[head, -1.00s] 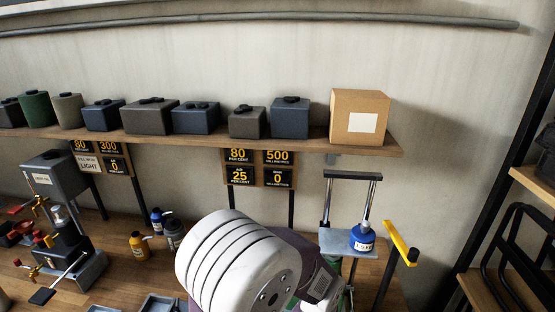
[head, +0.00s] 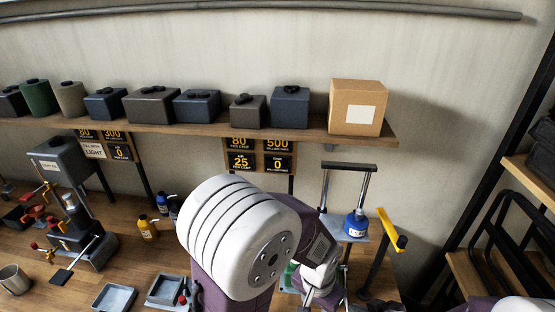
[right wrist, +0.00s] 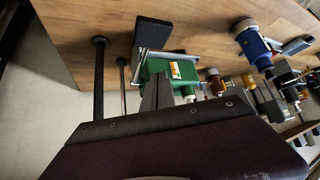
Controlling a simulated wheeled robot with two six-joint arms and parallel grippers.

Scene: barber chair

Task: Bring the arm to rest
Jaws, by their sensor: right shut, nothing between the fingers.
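My right arm (head: 240,235) stands up in front of the bench in the head view. Its right gripper (head: 308,297) is low in the picture, partly hidden by the arm's own links, near a press-like stand. In the right wrist view the gripper's fingers (right wrist: 157,92) are shut with nothing between them. A green body (right wrist: 172,72) with a label lies just beyond the fingertips there; I cannot tell whether they touch. My left gripper is not in view.
The wooden bench (head: 60,295) holds a stand with a blue container (head: 357,224), a yellow-handled lever (head: 391,228), small bottles (head: 147,228) and grey trays (head: 115,296). A shelf (head: 220,130) above carries several dark boxes and a cardboard box (head: 357,107).

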